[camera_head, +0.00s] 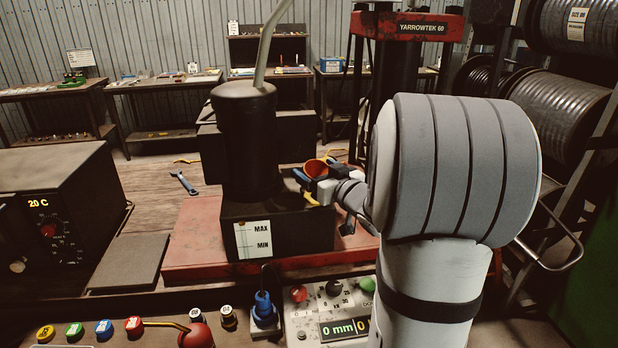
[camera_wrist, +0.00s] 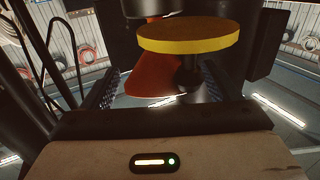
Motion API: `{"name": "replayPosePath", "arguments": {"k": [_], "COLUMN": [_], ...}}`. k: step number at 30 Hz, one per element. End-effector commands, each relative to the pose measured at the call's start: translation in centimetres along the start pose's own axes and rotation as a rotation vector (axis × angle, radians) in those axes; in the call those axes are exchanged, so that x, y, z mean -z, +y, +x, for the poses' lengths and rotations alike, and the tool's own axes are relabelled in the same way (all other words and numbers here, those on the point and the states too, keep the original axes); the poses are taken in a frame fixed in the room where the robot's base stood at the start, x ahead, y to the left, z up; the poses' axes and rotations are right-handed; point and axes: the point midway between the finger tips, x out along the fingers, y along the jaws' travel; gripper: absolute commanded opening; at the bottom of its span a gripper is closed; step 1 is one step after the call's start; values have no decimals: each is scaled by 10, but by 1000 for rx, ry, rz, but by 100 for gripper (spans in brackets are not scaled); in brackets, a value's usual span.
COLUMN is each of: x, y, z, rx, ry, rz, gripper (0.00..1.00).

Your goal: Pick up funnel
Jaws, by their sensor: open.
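The funnel (camera_head: 316,168) is orange-red, with its dark mouth partly showing, beside the black reservoir in the head view. In the wrist view, its orange-red cone (camera_wrist: 150,72) hangs between my two spread fingers, nearer the left one. Its upper end is hidden behind dark parts and a yellow-rimmed disc (camera_wrist: 188,37). My gripper (camera_head: 308,188) is at the funnel in the head view, and its fingers also show in the wrist view (camera_wrist: 163,88). The jaws are open. I cannot tell whether a finger touches the funnel.
The black reservoir (camera_head: 247,150) with a MAX/MIN label stands just left of my gripper. The red press frame (camera_head: 409,25) rises behind it. A control panel (camera_head: 328,312) lies in front.

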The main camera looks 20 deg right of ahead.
Motion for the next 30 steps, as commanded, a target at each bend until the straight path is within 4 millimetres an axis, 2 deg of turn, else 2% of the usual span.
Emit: {"name": "replayPosePath", "arguments": {"k": [2,21,26,30], "x": [0,0,0,11], "y": [0,1,1,1], "z": [0,-1,-1,-1], "rx": [0,-2,-2,-1], "ry": [0,0,0,1], "rz": [0,0,0,-2], "gripper": [83,31,31,31]}}
